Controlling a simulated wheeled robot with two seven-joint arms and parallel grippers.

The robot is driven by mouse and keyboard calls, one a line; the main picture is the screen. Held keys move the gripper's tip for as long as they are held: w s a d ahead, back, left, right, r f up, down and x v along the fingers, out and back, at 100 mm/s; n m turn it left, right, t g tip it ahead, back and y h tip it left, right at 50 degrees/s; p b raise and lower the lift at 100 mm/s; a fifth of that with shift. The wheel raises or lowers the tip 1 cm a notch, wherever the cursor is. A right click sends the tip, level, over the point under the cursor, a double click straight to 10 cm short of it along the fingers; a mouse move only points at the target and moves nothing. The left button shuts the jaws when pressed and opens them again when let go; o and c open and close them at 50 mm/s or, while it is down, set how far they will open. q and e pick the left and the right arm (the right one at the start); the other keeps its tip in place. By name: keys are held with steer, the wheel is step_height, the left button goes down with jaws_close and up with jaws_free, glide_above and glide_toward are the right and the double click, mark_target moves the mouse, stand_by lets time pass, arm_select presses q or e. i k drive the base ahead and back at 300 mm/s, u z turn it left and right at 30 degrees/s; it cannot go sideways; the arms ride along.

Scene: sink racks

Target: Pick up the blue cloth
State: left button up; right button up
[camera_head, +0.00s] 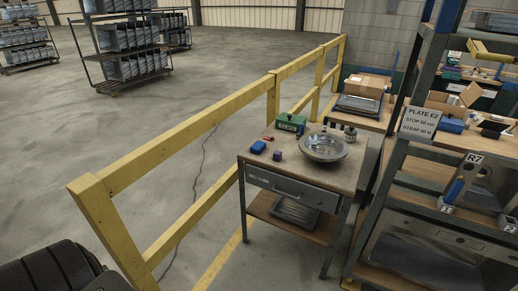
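A small blue item (258,146), which looks like the folded blue cloth, lies on the left part of a small wooden-topped workbench (270,171). It is too small to make out its folds. A purple block (277,155) sits just right of it, and a small red item (268,138) lies just behind it. Neither of my grippers is in view. Nothing is touching the blue item from above.
A metal bowl (324,147), a green box (291,123) and small bottles (350,133) share the bench top. A yellow railing (190,140) runs along the bench's left. A tall shelf rack (405,150) stands close on its right. Bare floor (285,262) lies in front.

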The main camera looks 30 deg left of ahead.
mark_target(258, 147)
steer(key=u, duration=0.35)
steer(key=i, duration=0.65)
steer(key=u, duration=0.75)
steer(key=i, duration=1.15)
steer(key=u, duration=0.05)
